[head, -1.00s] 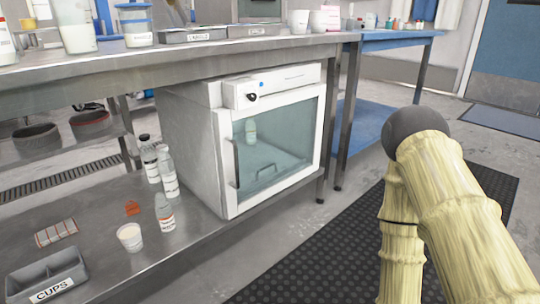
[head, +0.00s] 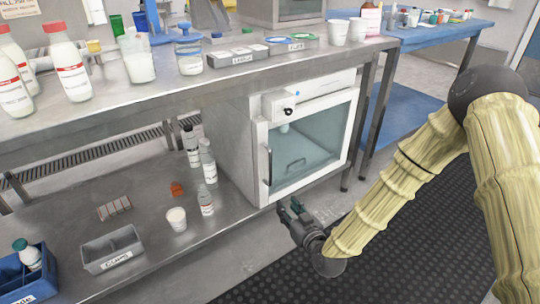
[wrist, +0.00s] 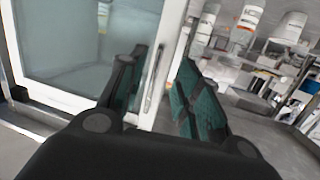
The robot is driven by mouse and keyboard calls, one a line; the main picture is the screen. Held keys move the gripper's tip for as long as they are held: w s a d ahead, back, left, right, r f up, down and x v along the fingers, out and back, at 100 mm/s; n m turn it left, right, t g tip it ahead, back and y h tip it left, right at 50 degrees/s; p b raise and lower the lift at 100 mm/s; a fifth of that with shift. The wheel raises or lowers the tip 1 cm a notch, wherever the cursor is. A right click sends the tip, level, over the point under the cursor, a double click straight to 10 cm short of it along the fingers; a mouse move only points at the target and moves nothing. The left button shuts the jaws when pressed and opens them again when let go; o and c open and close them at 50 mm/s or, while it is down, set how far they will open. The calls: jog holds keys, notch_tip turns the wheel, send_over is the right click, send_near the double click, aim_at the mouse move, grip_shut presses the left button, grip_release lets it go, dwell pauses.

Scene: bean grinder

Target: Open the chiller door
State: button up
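The chiller (head: 232,140) is a white box on the lower steel shelf, with a glass door (head: 312,146) in a white frame. The door is shut. Its dark vertical handle (head: 268,166) is on the left side of the frame. My gripper (head: 291,207) is in front of the door's lower left corner, just below the handle. In the wrist view, my gripper's green-padded fingers (wrist: 158,92) are spread apart, with the upright handle (wrist: 154,78) seen between them. The fingers do not close on it. A bottle inside shows faintly through the glass.
Bottles (head: 207,160), a white cup (head: 176,219), a grey cup tray (head: 111,248) and a blue caddy (head: 34,272) stand on the lower shelf, left of the chiller. The worktop edge (head: 200,84) overhangs above. The black floor mat (head: 390,235) in front is clear.

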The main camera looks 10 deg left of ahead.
jog(key=t+y+p, duration=0.1)
jog(key=t, duration=0.1)
send_near(271, 169)
jog(key=shift+n, duration=0.3)
jog(key=b+x, duration=0.3)
jog(key=x, duration=0.7)
jog(key=shift+w+a+b, duration=0.2)
jog(key=shift+w+b, duration=0.1)
jog(key=shift+b, duration=0.05)
grip_shut()
